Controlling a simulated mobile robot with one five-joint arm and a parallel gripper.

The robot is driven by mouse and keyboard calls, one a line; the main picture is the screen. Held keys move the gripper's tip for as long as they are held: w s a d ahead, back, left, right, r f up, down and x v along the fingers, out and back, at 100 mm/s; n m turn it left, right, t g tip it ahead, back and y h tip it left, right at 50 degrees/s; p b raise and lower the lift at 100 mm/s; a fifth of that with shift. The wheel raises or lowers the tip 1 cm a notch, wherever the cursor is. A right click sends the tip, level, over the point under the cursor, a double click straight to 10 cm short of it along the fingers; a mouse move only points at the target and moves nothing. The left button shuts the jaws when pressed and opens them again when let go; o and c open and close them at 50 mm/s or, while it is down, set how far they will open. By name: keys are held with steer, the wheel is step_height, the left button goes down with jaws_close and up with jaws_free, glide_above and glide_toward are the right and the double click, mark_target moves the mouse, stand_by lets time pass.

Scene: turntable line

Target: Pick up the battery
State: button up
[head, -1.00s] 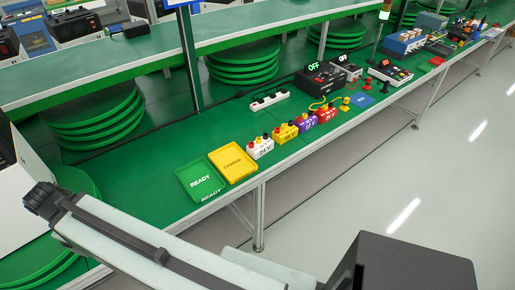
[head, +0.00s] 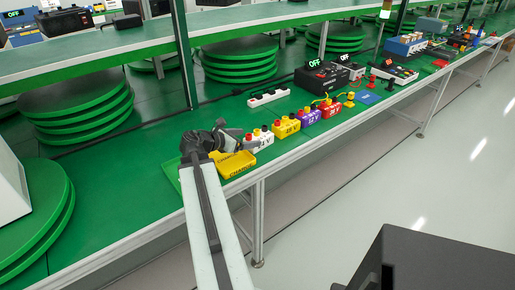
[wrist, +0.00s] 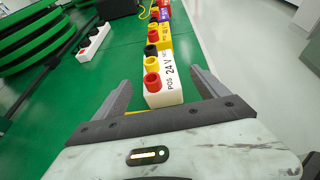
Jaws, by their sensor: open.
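A white battery (head: 264,139) marked 24 V, with red, yellow and black terminals, stands on the green bench at the near end of a battery row. My gripper (head: 236,139) is beside its left end in the head view, partly hidden by its own wrist. In the wrist view the white battery (wrist: 164,97) lies between the two open fingers of my gripper (wrist: 160,77), with space on both sides. I cannot tell how high the fingers are. A yellow battery (head: 286,128), a purple battery (head: 310,117) and a red battery (head: 332,110) stand beyond it.
A yellow tray (head: 239,167) lies under my gripper; a green tray is mostly hidden by my arm. A white power strip (head: 268,97) lies behind the row. A black box (head: 321,79) with an OFF display stands further along.

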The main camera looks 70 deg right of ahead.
mark_target(256, 137)
steer(key=b+x, duration=0.1)
steer(key=x, duration=0.1)
steer(key=b+x, duration=0.1)
steer(key=x, duration=0.2)
steer(key=b+x, duration=0.1)
steer(key=x, duration=0.1)
steer(key=shift+d+f, duration=0.25)
steer(key=shift+f, duration=0.2)
steer(key=shift+r, duration=0.1)
jaws_close()
